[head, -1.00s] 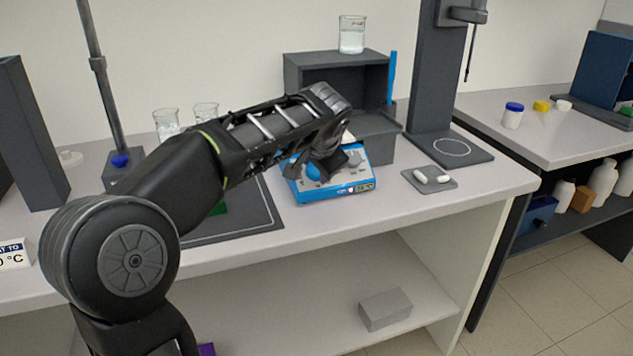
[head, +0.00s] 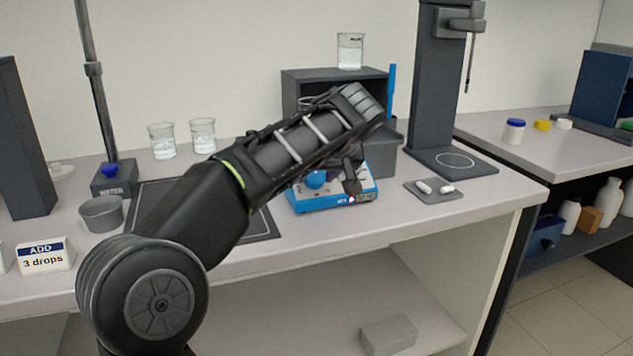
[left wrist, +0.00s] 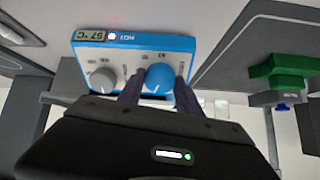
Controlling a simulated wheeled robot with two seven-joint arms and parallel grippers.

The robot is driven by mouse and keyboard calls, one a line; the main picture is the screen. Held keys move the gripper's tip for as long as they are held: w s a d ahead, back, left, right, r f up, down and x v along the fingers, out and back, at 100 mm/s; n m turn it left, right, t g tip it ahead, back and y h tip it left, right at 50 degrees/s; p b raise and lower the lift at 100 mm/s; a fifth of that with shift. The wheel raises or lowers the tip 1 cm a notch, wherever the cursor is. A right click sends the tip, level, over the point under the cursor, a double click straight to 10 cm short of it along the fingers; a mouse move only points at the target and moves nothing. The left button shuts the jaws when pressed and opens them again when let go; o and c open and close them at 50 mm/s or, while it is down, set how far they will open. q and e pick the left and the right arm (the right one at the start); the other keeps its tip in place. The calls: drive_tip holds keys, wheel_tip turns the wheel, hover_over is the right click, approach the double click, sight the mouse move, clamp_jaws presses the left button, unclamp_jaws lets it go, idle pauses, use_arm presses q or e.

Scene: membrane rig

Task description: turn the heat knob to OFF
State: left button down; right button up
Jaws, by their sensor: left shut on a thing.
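The blue hot plate (head: 335,200) stands on the bench, partly hidden by my arm in the head view. In the left wrist view the hot plate (left wrist: 112,44) has a small display (left wrist: 90,35) that seems to read 57 °C. It bears a blue knob (left wrist: 159,78) and a grey knob (left wrist: 103,80); their labels are too small to read. My left gripper (left wrist: 158,88) is shut on the blue knob, one finger at each side. In the head view the blue knob (head: 316,180) shows beside my left gripper (head: 328,178). My right gripper is out of view.
A dark open box (head: 300,82) with a beaker (head: 350,51) on top stands behind. A small grey tray (head: 433,195) with white capsule-shaped pieces lies right of the hot plate. A grey bowl (head: 101,214) and an "ADD 3 drops" sign (head: 44,257) are at left.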

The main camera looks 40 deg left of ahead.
use_arm(q)
drive_tip(key=shift+n+g+b, duration=0.4)
drive_tip(key=shift+n+b, duration=0.15)
drive_tip(key=shift+n, duration=1.75)
drive_tip(key=c, duration=2.2)
unclamp_jaws()
drive_tip(key=c, duration=0.8)
unclamp_jaws()
drive_tip(key=shift+d+r, duration=0.1)
drive_tip(key=shift+d, duration=0.05)
